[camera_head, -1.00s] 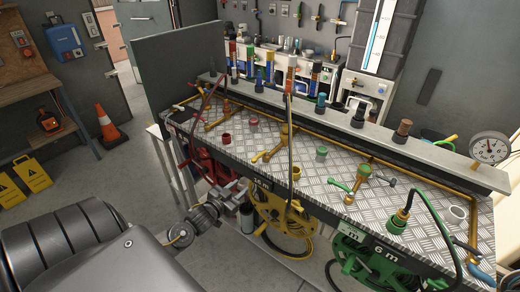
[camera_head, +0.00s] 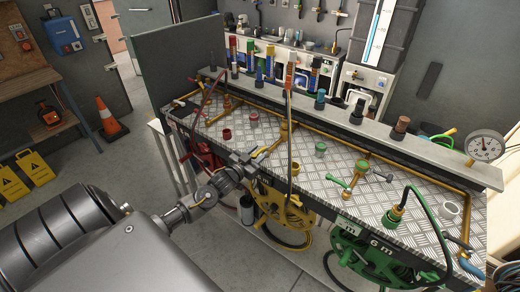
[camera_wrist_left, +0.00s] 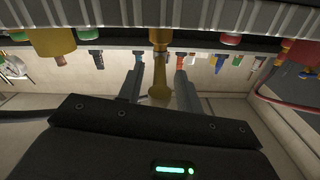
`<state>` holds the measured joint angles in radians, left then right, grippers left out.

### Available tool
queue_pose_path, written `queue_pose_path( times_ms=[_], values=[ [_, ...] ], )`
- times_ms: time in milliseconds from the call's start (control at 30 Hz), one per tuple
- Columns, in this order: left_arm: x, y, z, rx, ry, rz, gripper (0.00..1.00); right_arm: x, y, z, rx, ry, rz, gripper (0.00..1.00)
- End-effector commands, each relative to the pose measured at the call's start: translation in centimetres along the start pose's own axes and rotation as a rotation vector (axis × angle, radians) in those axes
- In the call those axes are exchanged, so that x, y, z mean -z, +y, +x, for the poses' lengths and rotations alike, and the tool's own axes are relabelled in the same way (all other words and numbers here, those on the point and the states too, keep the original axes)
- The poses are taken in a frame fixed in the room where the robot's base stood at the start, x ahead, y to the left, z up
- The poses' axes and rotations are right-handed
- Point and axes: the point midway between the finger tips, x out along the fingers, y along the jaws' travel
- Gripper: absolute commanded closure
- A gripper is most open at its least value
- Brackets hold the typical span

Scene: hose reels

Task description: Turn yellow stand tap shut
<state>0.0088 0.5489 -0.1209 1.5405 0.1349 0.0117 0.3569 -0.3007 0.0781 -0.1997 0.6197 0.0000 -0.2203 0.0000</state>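The yellow stand tap (camera_head: 284,130) stands on the checker-plate bench top, behind the yellow reel. Its lever reaches toward the front left, partly hidden by my left gripper (camera_head: 254,158). The left gripper is at bench height at the lever's outer end. In the left wrist view, the yellow tap part (camera_wrist_left: 160,72) lies between the two open fingers (camera_wrist_left: 160,92). A gap shows on each side of it, so the fingers do not appear closed on it. My right gripper is in neither view.
The yellow reel (camera_head: 284,212) hangs below the bench front. A hose rises just right of the tap. The green-handled tap (camera_head: 360,172) and green reel (camera_head: 365,252) are to the right. Red fittings (camera_head: 226,134) are to the left. A pressure gauge (camera_head: 486,147) stands far right.

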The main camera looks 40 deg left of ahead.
Motion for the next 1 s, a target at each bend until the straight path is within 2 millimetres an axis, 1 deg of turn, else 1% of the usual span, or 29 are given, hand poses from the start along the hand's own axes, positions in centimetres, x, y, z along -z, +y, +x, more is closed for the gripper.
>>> queue_pose_path(
  times_ms=[33, 100, 200, 467, 567, 733, 767, 1000],
  values=[
    [0.1, -0.1, 0.6, 0.001, 0.001, 0.000, 0.65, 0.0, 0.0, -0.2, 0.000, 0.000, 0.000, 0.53],
    [0.1, 0.0, 1.1, 0.000, 0.000, 0.000, 0.65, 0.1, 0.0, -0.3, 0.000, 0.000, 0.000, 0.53],
    [0.0, 0.0, 1.6, 0.000, -0.001, 0.001, 0.65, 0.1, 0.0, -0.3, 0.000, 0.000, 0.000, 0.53],
    [0.0, 0.0, 1.7, 0.000, -0.001, 0.001, 0.65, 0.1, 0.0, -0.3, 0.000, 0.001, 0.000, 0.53],
    [0.0, 0.0, 1.7, 0.000, -0.001, 0.001, 0.75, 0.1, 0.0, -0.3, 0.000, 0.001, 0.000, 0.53],
    [0.0, 0.0, 1.6, 0.000, -0.001, 0.001, 0.98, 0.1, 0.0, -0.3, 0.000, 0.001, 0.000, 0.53],
    [0.0, 0.0, 1.6, 0.000, -0.001, 0.001, 1.00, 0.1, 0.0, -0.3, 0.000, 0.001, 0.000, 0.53],
    [-0.1, -0.1, 1.6, 0.000, -0.001, 0.001, 1.00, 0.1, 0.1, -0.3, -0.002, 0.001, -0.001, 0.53]
  ],
)
